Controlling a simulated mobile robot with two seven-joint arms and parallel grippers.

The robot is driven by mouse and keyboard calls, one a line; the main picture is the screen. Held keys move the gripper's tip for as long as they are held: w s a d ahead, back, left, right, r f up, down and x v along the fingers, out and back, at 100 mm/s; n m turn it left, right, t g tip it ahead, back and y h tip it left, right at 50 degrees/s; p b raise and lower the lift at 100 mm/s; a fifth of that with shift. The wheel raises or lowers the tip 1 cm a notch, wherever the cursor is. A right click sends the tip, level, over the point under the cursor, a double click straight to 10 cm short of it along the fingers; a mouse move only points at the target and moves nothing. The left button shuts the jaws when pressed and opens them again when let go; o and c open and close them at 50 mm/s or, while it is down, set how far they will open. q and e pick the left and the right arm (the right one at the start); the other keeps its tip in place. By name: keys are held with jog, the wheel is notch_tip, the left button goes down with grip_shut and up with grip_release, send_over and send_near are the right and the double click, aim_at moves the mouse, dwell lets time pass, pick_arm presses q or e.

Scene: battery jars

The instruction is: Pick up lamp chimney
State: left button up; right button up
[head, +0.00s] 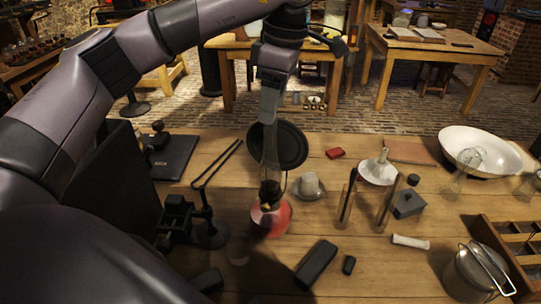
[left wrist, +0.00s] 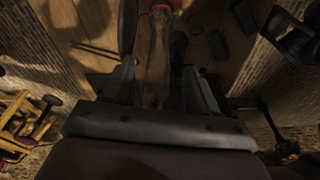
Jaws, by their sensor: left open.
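The lamp chimney (head: 269,145) is a tall, clear glass tube standing upright above a lamp with a red base (head: 270,217) on the table. My left gripper (head: 272,88) comes down from above at the chimney's upper end. In the left wrist view, the chimney (left wrist: 157,65) lies between the two spread fingers of my left gripper (left wrist: 162,88). The gripper is open; I cannot tell whether either finger touches the glass. A round black disc (head: 293,146) stands directly behind the chimney. My right gripper is not in view.
A black stand (head: 208,234) with a rod is left of the lamp. A black block (head: 315,263) lies in front. Farther right are glass jars, a white bowl (head: 460,139) and a metal pot (head: 472,276).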

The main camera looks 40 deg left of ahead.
aim_at(270, 149)
pick_arm(q)
jog(key=shift+a+f, duration=0.25)
jog(key=shift+f, duration=0.7)
jog(key=shift+a+f, duration=0.2)
jog(key=shift+f, duration=0.75)
grip_shut()
jog(key=shift+r, duration=0.2)
